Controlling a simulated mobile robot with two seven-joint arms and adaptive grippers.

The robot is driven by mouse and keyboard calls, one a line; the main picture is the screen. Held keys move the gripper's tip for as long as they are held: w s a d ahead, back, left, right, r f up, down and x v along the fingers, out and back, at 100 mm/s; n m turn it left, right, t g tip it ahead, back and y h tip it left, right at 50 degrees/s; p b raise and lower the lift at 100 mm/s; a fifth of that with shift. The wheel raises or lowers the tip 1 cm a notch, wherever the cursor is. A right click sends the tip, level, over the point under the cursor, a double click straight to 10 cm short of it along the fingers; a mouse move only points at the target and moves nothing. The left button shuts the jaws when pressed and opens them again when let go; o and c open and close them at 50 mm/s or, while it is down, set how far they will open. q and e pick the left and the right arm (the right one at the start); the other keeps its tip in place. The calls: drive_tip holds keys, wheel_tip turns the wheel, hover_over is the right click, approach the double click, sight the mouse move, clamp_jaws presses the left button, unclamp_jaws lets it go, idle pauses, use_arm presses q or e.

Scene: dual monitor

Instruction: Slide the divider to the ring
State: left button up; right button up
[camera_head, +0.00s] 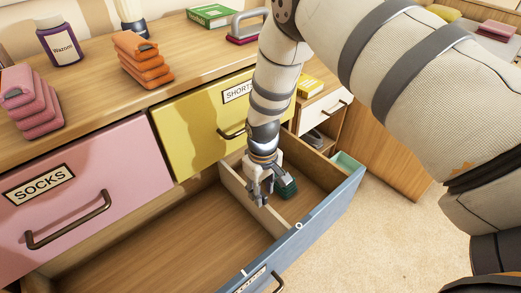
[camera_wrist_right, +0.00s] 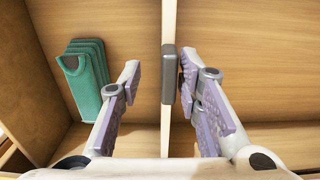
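The wooden divider (camera_head: 236,186) stands upright across the open blue-fronted drawer (camera_head: 328,205), splitting it into two compartments. In the right wrist view the divider (camera_wrist_right: 168,130) runs vertically and carries a grey grip piece (camera_wrist_right: 169,75). My right gripper (camera_head: 265,196) is down at the divider. In its wrist view the gripper (camera_wrist_right: 159,75) is open, one finger on each side of the divider, with a clear gap on the left. My left gripper is out of view.
Folded teal cloth (camera_head: 288,187) lies in the right compartment and shows in the wrist view (camera_wrist_right: 85,75). The left compartment (camera_head: 165,240) is empty. The pink SOCKS drawer (camera_head: 90,195) and yellow SHORTS drawer (camera_head: 195,125) are behind. Folded clothes (camera_head: 140,60) stand on top.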

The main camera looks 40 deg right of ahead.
drive_tip(key=shift+a, duration=0.1)
drive_tip(key=shift+r, duration=0.2)
wheel_tip(320, 180, up, 12)
drive_tip(key=shift+f, duration=0.2)
drive_tip(key=shift+s+f, duration=0.1)
